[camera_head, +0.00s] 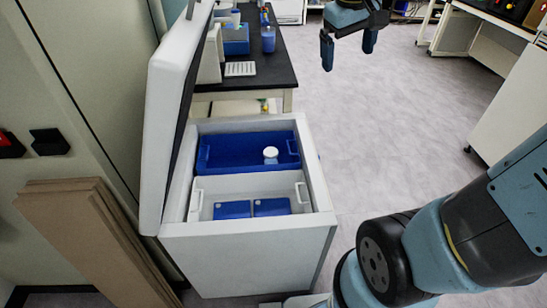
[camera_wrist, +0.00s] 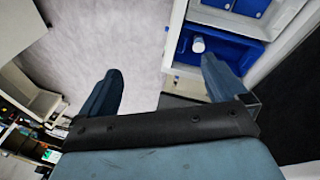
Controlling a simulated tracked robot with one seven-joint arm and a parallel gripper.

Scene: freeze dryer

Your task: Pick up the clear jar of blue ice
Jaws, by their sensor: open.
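A small jar (camera_head: 270,156) with a whitish top stands in the blue bin (camera_head: 222,153) at the back of the open chest freezer. Its contents are too small to make out. In the wrist view the jar (camera_wrist: 198,44) shows near the tip of the right finger, inside the blue bin. My gripper (camera_head: 348,54) is open and empty, above the floor to the right of the freezer and well apart from the jar. Both fingers also show in the wrist view (camera_wrist: 162,68), spread wide with nothing between them.
The freezer's raised lid (camera_head: 172,110) stands along its left side. A white bin (camera_head: 197,203) with blue-lidded boxes (camera_head: 232,209) sits in its front part. A dark-topped bench (camera_head: 262,73) with labware is behind. Floor to the right is clear.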

